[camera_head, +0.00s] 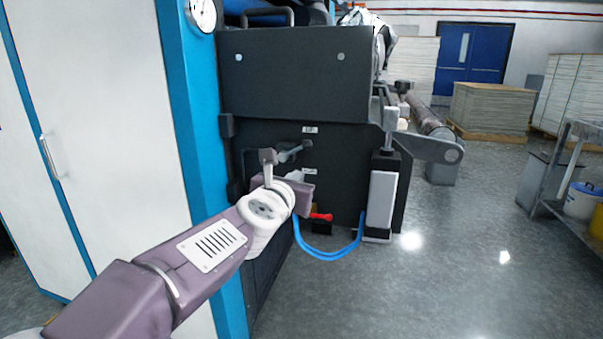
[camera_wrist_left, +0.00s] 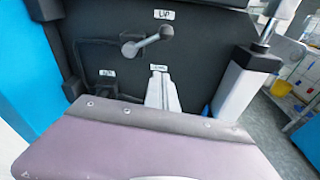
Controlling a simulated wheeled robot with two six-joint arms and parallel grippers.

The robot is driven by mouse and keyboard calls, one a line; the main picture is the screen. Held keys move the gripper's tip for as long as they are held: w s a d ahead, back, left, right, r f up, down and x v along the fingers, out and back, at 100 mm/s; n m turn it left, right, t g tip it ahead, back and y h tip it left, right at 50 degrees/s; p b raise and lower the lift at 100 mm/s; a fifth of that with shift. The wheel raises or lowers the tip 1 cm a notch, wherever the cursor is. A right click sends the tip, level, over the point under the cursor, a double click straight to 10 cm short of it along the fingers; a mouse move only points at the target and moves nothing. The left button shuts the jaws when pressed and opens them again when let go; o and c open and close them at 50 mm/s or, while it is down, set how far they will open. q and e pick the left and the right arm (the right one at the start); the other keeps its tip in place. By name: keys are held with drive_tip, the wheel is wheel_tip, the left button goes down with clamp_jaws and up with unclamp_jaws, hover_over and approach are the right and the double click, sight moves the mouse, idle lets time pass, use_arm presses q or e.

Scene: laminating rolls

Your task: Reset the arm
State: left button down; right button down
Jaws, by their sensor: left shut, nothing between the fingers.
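My left arm reaches in from the lower left in the head view. Its gripper (camera_head: 298,177) is in front of the dark machine panel (camera_head: 270,140), mostly hidden behind the wrist. In the left wrist view the gripper's light grey fingers (camera_wrist_left: 161,92) are shut with nothing between them. A grey lever (camera_wrist_left: 147,43) with a round knob is on the panel just beyond the fingers, and it also shows in the head view (camera_head: 293,152). The fingers appear apart from it. One label (camera_wrist_left: 163,14) is above the lever and another (camera_wrist_left: 158,68) below. My right gripper is not in view.
A blue post (camera_head: 190,130) and white cabinet (camera_head: 90,130) stand at the left. A grey-white cylinder (camera_head: 382,200) and a blue hose (camera_head: 328,255) are at the panel's right. A shelf cart (camera_head: 565,180) stands far right. Open floor (camera_head: 450,260) lies between.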

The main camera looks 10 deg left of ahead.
use_arm(q)
drive_tip(key=shift+s+r, duration=0.1)
drive_tip(key=shift+s, duration=0.95)
